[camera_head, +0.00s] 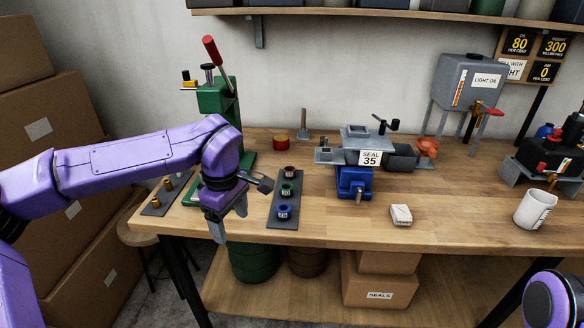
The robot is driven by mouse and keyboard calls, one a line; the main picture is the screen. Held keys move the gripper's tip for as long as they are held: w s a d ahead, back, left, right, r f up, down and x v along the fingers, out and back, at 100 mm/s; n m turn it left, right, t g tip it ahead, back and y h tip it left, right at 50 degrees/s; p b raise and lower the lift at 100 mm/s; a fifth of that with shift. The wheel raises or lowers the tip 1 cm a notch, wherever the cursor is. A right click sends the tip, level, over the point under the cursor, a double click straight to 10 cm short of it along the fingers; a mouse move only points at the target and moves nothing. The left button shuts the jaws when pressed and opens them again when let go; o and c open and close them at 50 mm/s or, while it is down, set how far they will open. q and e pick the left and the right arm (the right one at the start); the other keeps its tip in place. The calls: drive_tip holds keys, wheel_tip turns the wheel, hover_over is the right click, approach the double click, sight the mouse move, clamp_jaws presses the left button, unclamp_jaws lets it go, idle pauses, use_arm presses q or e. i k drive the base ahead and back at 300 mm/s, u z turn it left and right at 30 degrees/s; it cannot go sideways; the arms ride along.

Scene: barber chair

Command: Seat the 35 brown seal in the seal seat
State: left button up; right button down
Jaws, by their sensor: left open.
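A brown seal (290,171) stands at the far end of a dark grey strip (285,222), behind a green seal (286,189) and a blue seal (284,212). Their printed numbers are too small to read. A grey metal assembly (352,141) sits on a blue vise (354,180) and bears a white "SEAL 35" label (370,158). I cannot make out the seal seat in it. My left gripper (241,206) is open and empty, left of the strip, with its fingers spread near the table's front edge. My right gripper is out of view.
A green press with a red handle (211,50) stands behind my left arm. The front right table area is mostly clear.

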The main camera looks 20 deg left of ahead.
sight(361, 146)
drive_tip(key=i, duration=1.3)
